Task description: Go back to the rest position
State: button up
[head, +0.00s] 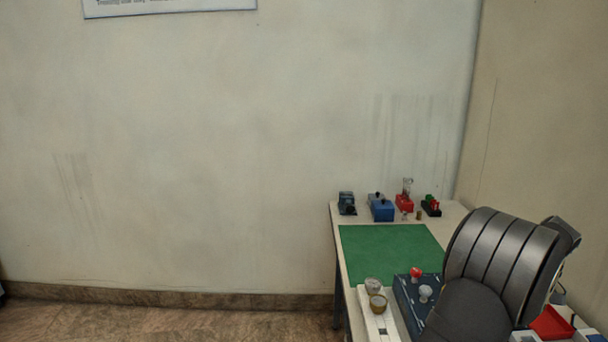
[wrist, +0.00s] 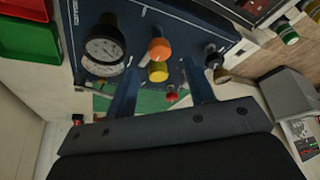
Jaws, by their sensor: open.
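My gripper (wrist: 160,68) shows in the wrist view with its two dark blue fingers spread apart and nothing held between them. Beyond the fingers is a dark blue panel (wrist: 185,22). It carries a round white-faced gauge (wrist: 103,50), an orange knob (wrist: 160,50) and a yellow knob (wrist: 158,72). The orange and yellow knobs appear between the fingers in the picture; I cannot tell the distance to them. In the head view a large dark ribbed part of my arm covers the right side of the table, and my gripper cannot be made out there.
The table holds a bare green mat (head: 385,248), with blue boxes (head: 381,210) and a red device (head: 404,203) behind it. A blue unit (head: 405,292) with knobs stands in front. Red (wrist: 22,9) and green (wrist: 30,42) bins are at the wrist view's upper left. Open floor lies left.

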jog(key=v, duration=1.2)
jog(key=x, duration=1.7)
jog(key=shift+a+f, duration=0.1)
jog(key=shift+f, duration=0.05)
jog(key=shift+r+m+t+h, duration=0.25)
jog(key=shift+m+t+h, duration=0.05)
jog(key=shift+m, duration=0.7)
jog(key=m+h, duration=0.2)
jog(key=m, duration=0.3)
jog(key=shift+a+m, duration=0.1)
jog(key=shift+m, duration=0.2)
jog(key=m+h, duration=0.1)
jog(key=m, duration=0.3)
jog(key=shift+h, duration=0.3)
jog(key=shift+a+m+h, duration=0.1)
jog(key=shift+m+h, duration=0.6)
jog(key=shift+m, duration=1)
